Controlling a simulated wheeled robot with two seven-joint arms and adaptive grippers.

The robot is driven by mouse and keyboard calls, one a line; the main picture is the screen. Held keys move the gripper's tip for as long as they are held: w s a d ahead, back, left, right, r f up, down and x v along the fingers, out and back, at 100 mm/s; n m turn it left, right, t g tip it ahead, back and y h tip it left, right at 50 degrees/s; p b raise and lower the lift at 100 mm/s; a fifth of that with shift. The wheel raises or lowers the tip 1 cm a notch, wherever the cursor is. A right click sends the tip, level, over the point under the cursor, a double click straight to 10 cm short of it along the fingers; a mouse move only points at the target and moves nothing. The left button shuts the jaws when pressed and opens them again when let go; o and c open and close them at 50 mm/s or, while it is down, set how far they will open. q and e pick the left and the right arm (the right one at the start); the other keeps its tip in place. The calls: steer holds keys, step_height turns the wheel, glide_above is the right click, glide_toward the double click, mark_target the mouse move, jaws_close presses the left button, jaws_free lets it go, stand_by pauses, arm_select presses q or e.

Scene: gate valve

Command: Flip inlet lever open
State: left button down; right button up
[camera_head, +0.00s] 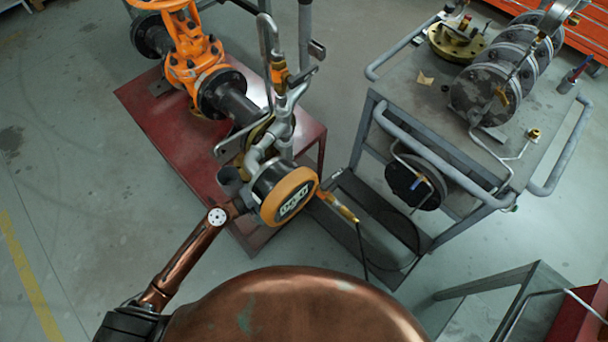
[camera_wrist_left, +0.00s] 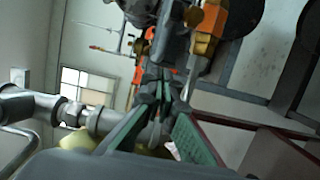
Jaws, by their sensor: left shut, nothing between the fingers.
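My left gripper (camera_wrist_left: 157,95) shows in the left wrist view. Its green-padded fingers converge and are shut with nothing between them. Orange and brass fittings (camera_wrist_left: 208,25) lie just beyond the fingertips; I cannot tell whether they touch. In the head view my copper left arm (camera_head: 190,250) reaches up to the pipe assembly, and the fingertips cannot be made out. Grey pipework (camera_head: 280,135) with a tall bent grey bar (camera_head: 268,45) and a brass fitting (camera_head: 278,73) stands at the pipe end. I cannot tell for sure which part is the inlet lever. My right gripper is not in view.
An orange gate valve (camera_head: 190,55) stands on a red table (camera_head: 150,110). An orange-rimmed round unit (camera_head: 290,196) partly hides the near pipework. A grey cart (camera_head: 425,95) with flange discs (camera_head: 485,95) stands at right. Bare floor (camera_head: 70,130) lies at left.

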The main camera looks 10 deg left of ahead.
mark_target(333, 179)
arm_select(q)
steer(key=w+d+p, duration=0.2)
steer(key=w+d, duration=0.1)
steer(key=d, duration=0.6)
steer(key=shift+d+p, duration=0.3)
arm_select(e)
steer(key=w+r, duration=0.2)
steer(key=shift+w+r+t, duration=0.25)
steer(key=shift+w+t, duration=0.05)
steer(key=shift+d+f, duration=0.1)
